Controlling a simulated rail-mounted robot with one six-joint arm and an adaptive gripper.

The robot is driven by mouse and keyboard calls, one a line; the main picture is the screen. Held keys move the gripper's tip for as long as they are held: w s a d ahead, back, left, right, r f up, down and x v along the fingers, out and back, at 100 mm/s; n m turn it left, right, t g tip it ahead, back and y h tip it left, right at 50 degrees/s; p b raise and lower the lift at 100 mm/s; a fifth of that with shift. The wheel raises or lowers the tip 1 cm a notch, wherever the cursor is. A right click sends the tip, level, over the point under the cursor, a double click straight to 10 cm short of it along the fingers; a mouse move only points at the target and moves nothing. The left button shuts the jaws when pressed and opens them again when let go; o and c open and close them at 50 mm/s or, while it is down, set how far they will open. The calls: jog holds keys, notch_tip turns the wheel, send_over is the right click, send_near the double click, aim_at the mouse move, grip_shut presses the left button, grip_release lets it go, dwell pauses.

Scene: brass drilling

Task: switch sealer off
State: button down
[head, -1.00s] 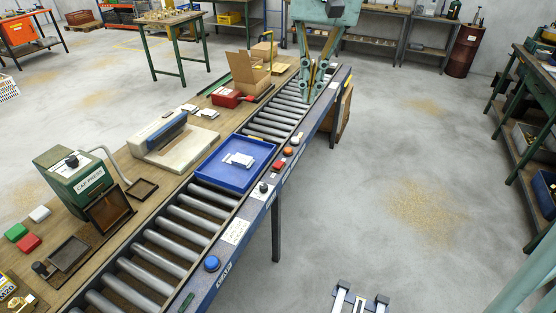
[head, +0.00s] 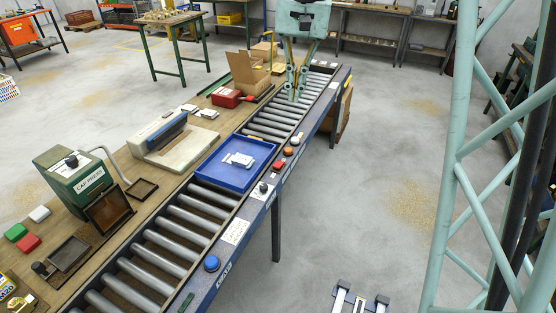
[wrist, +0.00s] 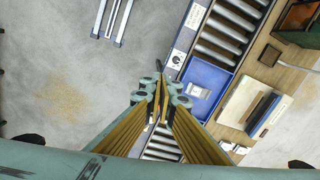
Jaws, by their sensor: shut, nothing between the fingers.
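A beige and blue machine (head: 172,142) with a dark slot, which looks like the sealer, stands on the wooden bench left of the conveyor. It also shows at the right of the wrist view (wrist: 255,108). A black rotary knob (head: 263,188) sits on a white plate on the conveyor's blue front rail, and shows in the wrist view (wrist: 176,60). I cannot tell which switch belongs to the sealer. My gripper (head: 297,99) is shut and empty, pointing down over the far rollers, apart from the machine and knob. In the wrist view its fingertips (wrist: 159,84) meet near the rail.
A blue tray (head: 208,180) with white pieces lies on the rollers. Red (head: 278,165), orange (head: 288,151) and blue (head: 212,263) buttons line the rail. A green cap press (head: 75,178), a red box (head: 226,97) and an open carton (head: 246,75) stand on the bench.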

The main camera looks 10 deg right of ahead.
jog(key=w+f+m+g, duration=0.1)
jog(key=w+f+m, duration=0.1)
jog(key=w+f, duration=0.95)
jog(key=g, duration=0.1)
send_over(277, 165)
jog(key=w+d, duration=0.2)
jog(key=w, duration=0.1)
notch_tip(277, 165, down, 13)
jog(key=shift+s+f+m+y, duration=0.15)
jog(key=shift+s+m+y, duration=0.15)
jog(key=shift+m, duration=0.1)
jog(key=shift+f, duration=0.1)
jog(key=shift+s+a+f+b, duration=0.25)
jog(key=shift+s+f+b, duration=0.15)
jog(key=shift+f, duration=1.85)
jog(key=shift+s+a+f+b, duration=0.25)
jog(key=shift+f+b, duration=0.2)
jog(key=shift+f, duration=1.8)
jog(key=shift+s+a+f+b, duration=0.25)
jog(key=shift+s+f+b, duration=0.15)
jog(key=shift+f, duration=1.85)
